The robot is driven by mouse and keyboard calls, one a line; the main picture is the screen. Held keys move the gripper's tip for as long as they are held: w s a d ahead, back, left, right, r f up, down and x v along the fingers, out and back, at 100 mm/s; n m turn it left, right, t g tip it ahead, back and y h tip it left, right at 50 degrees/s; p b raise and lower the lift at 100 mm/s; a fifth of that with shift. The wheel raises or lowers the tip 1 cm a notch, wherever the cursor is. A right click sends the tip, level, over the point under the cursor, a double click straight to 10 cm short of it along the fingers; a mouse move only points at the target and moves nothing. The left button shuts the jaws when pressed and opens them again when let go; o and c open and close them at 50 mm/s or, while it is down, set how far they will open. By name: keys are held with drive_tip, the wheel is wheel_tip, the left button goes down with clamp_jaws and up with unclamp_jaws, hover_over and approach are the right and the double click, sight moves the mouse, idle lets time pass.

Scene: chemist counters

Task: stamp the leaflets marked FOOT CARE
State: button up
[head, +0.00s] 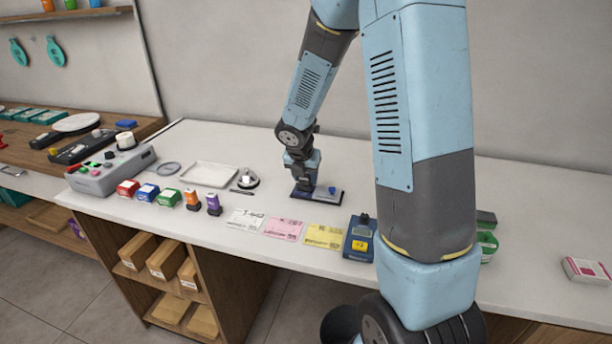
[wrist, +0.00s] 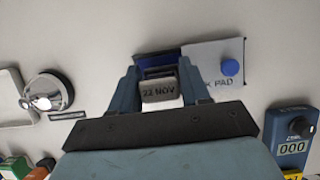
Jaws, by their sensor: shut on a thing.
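My gripper (head: 304,186) points down over the left part of the ink pad (head: 328,197). In the wrist view my gripper (wrist: 160,90) is shut on a date stamp (wrist: 159,92) reading "22 NOV". The stamp is in front of the dark blue pad (wrist: 158,63); I cannot tell whether it touches it. The pad's grey lid (wrist: 212,62) with a blue knob lies to the right. Three leaflets lie in a row near the counter's front edge: white (head: 245,219), pink (head: 284,229) and yellow (head: 325,236). Their titles are too small to read.
A blue counter device (head: 360,238) stands right of the yellow leaflet. A white tray (head: 209,175) and a silver bell (head: 248,179) are left of the pad. Several coloured small boxes (head: 148,192) line the front left, beside a grey control box (head: 111,167).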

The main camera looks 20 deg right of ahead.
drive_tip(key=shift+f, duration=0.3)
idle(1.2)
drive_tip(key=shift+r, duration=0.1)
drive_tip(key=shift+r, duration=3.4)
drive_tip(key=shift+s+r+m+h, duration=0.25)
drive_tip(key=shift+r+m, duration=0.2)
drive_tip(key=shift+m, duration=0.25)
drive_tip(key=shift+r, duration=0.15)
drive_tip(key=shift+d+m, duration=0.25)
drive_tip(key=shift+m, duration=0.15)
drive_tip(key=shift+d+h, duration=0.2)
drive_tip(key=shift+h, duration=0.05)
